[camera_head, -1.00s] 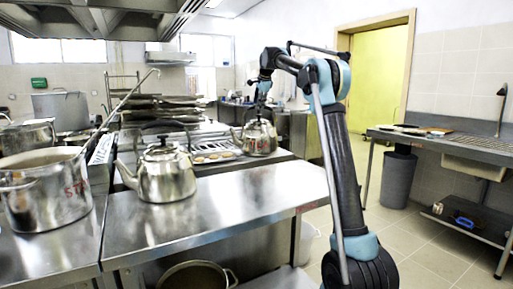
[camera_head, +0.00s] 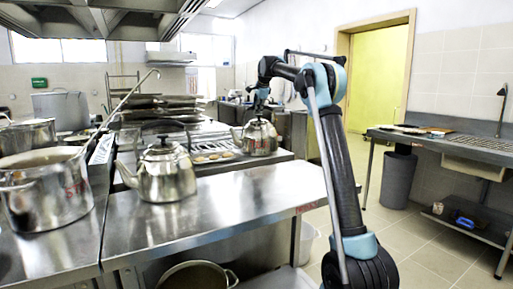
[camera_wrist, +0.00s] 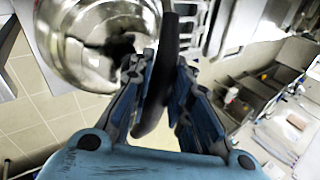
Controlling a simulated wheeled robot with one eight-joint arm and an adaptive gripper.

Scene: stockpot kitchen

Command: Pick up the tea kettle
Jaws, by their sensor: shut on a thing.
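A shiny metal tea kettle (camera_head: 259,139) with a dark handle is at the far right end of the counter, by the stove. My gripper (camera_head: 261,100) is just above it, reaching down to its handle. In the wrist view, my gripper (camera_wrist: 160,75) is shut on the dark handle (camera_wrist: 169,40), which runs between the blue fingers. The kettle's round metal body (camera_wrist: 85,45) fills the upper left there. Whether its base touches the surface is hard to tell. A second, similar kettle (camera_head: 166,178) stands on the near steel counter, apart from my gripper.
A large steel pot (camera_head: 45,193) stands on the left of the steel counter (camera_head: 230,205). A stove with trays (camera_head: 212,156) lies behind it. A sink table (camera_head: 440,140) and a grey bin (camera_head: 398,178) are at the right. The floor between is clear.

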